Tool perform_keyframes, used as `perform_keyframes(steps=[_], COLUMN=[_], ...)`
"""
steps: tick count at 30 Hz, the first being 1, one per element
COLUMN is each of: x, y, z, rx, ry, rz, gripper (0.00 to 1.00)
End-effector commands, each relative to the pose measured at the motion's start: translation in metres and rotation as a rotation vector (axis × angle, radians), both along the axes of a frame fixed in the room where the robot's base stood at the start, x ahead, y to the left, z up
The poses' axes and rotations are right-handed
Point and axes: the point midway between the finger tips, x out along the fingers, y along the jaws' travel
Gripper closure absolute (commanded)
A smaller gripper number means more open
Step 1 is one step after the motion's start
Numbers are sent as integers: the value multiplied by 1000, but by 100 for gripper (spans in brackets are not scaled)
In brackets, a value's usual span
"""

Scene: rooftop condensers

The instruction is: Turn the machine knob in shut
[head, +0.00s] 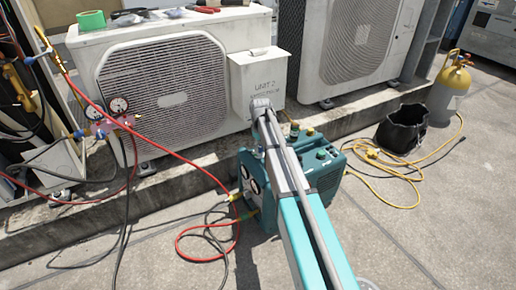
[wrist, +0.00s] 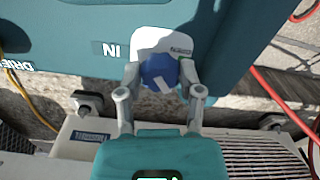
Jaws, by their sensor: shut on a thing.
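The teal machine (head: 328,160) sits on the rooftop floor in front of the condensers. In the wrist view its teal face (wrist: 60,30) fills the upper part and bears a white "IN" label (wrist: 111,50). The blue knob (wrist: 158,70) with a pale pointer mark sits beside that label, over a white plate (wrist: 160,38). My gripper (wrist: 163,76) has one finger on each side of the knob and is shut on it. The pointer lies slantwise in the picture.
A condenser (head: 165,90) stands close behind the machine, with a box marked "UNIT 2" (head: 262,85). Red hose (head: 180,240) and black cables lie to the left.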

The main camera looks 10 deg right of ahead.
Motion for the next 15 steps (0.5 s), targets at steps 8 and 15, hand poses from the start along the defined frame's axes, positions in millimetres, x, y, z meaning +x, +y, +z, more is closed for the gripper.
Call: perform_keyframes(steps=[8,15], x=[-3,-3], y=[6,6], z=[0,0], rx=[8,8], ry=[10,10], rz=[-258,-486], gripper=[100,100])
